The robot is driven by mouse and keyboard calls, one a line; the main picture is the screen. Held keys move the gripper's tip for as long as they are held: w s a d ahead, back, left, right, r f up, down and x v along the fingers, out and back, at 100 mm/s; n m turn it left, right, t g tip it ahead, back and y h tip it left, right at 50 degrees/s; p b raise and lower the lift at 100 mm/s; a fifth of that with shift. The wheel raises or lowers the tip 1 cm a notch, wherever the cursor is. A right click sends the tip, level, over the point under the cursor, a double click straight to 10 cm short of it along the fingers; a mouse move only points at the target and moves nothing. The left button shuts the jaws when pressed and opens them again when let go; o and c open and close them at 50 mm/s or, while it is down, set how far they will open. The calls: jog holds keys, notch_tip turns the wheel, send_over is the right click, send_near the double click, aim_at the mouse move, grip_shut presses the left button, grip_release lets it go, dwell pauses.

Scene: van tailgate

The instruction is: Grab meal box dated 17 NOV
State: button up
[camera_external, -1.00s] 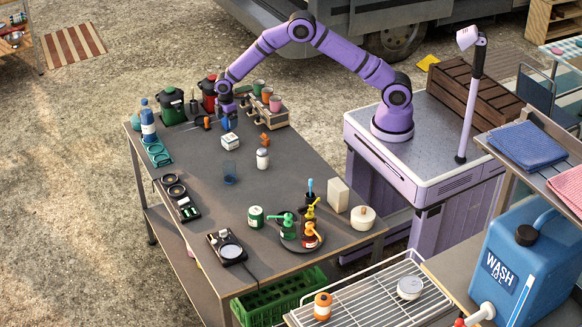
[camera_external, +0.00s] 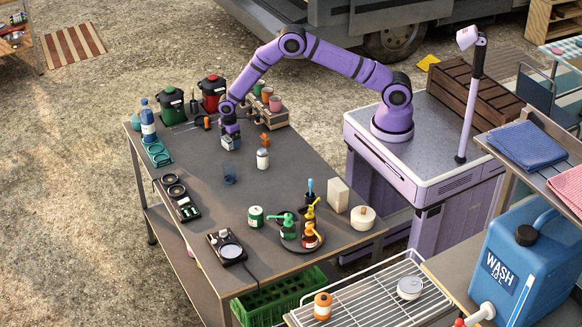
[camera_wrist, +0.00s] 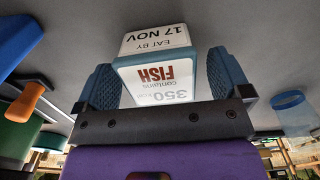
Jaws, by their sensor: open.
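The meal box is a small white box with a blue-edged lid. In the wrist view the meal box (camera_wrist: 165,70) shows upside-down print reading "EAT BY 17 NOV", "contains FISH" and "350". In the external view the meal box (camera_external: 231,143) stands on the grey table, partly hidden under my gripper. My gripper (camera_external: 230,134) is lowered over it. In the wrist view my gripper (camera_wrist: 167,85) has one blue ribbed finger pad on each side of the box. The jaws are open; whether either pad touches the box is unclear.
A white jar (camera_external: 262,158) and a clear blue cup (camera_external: 229,173) stand close in front of the box. Green (camera_external: 171,105) and red (camera_external: 212,93) pots stand behind. An orange-handled tool (camera_wrist: 27,101) lies to the left in the wrist view.

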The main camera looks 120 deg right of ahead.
jog(key=c, duration=1.1)
jog(key=shift+r, duration=0.2)
